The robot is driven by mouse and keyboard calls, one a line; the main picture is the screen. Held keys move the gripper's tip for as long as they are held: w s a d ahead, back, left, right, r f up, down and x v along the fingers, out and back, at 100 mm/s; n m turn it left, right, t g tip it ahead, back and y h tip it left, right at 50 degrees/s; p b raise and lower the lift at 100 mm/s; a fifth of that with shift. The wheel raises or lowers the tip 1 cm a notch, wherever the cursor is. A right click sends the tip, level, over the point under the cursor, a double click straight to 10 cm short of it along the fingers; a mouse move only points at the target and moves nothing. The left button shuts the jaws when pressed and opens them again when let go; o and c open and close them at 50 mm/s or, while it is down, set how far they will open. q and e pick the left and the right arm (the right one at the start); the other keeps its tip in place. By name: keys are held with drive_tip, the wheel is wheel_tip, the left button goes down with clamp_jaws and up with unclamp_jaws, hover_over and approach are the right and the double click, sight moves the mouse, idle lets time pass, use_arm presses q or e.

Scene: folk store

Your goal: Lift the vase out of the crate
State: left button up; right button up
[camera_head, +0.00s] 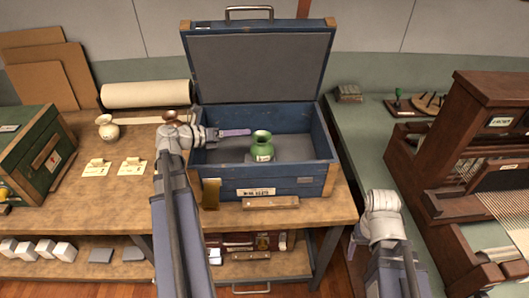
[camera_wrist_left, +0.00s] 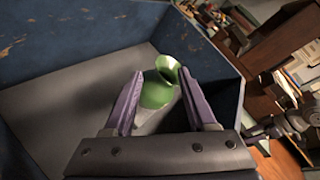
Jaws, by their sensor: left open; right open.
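A green vase (camera_head: 262,146) with a flared rim stands upright inside the open blue crate (camera_head: 225,189), near its middle. My left gripper (camera_head: 236,132) reaches over the crate's left side, to the left of the vase in the head view. In the left wrist view, the open left gripper (camera_wrist_left: 160,75) has its two purple fingers apart, with the vase (camera_wrist_left: 157,94) seen between them. I cannot tell whether either finger touches it. My right gripper (camera_head: 353,246) is low beside the table's right end, away from the crate, open and empty.
The crate's raised lid (camera_head: 260,68) stands behind it. A green chest (camera_head: 40,150) is far left. A wooden loom (camera_head: 470,140) stands right.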

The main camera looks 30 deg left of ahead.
sight(262, 134)
use_arm(q)
drive_tip(key=b+x, duration=0.1)
drive_tip(key=x, duration=0.1)
drive_tip(key=b+x, duration=0.1)
drive_tip(key=x, duration=0.4)
drive_tip(key=shift+s+d+f+b, duration=0.25)
drive_tip(key=shift+s+f+b, duration=0.1)
drive_tip(key=shift+f+b, duration=0.05)
drive_tip(key=shift+w+d, duration=0.1)
drive_tip(key=shift+w, duration=0.1)
clamp_jaws()
idle(1.0)
